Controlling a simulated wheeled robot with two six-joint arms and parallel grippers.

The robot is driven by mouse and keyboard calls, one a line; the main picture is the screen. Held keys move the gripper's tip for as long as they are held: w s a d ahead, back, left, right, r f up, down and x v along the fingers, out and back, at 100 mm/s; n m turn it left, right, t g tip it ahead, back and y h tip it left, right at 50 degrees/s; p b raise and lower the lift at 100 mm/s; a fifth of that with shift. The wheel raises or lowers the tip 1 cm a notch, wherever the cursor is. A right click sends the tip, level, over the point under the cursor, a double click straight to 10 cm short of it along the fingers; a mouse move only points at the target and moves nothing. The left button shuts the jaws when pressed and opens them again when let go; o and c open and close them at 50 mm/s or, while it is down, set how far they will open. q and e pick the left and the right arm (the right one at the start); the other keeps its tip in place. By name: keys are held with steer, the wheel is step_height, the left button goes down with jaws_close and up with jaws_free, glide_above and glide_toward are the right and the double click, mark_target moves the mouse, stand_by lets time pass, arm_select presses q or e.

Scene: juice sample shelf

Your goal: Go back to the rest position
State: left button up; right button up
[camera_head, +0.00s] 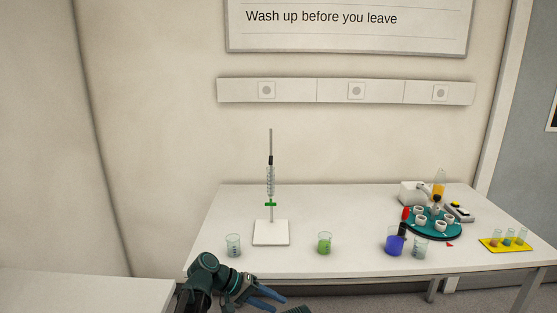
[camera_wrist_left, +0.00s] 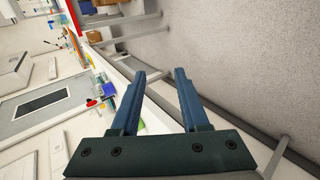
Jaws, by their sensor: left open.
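My left gripper (camera_head: 267,297) is in front of the table's front edge, at the lower middle of the head view. Its two blue fingers are apart with nothing between them. In the left wrist view the open fingers (camera_wrist_left: 160,78) point out over the grey floor and the table legs. My right gripper cannot be made out in these frames.
A white table (camera_head: 345,267) holds a stand (camera_head: 270,234), a clear beaker (camera_head: 233,246), a green beaker (camera_head: 324,244), a blue beaker (camera_head: 394,243), a teal round device (camera_head: 450,229) and a yellow rack (camera_head: 493,246). Another white surface (camera_head: 80,290) is at the left.

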arm_select(q)
steer(key=s+a+f+m+y+p, duration=0.1)
steer(key=s+a+f+m+y, duration=0.1)
steer(key=s+y, duration=0.4)
steer(key=s+a+f+m+g+y+p, duration=0.1)
steer(key=s+f+y, duration=0.3)
steer(key=s, duration=0.8)
steer(key=shift+a+m+y, duration=0.65)
steer(key=shift+m+y, duration=0.05)
steer(key=shift+y, duration=0.2)
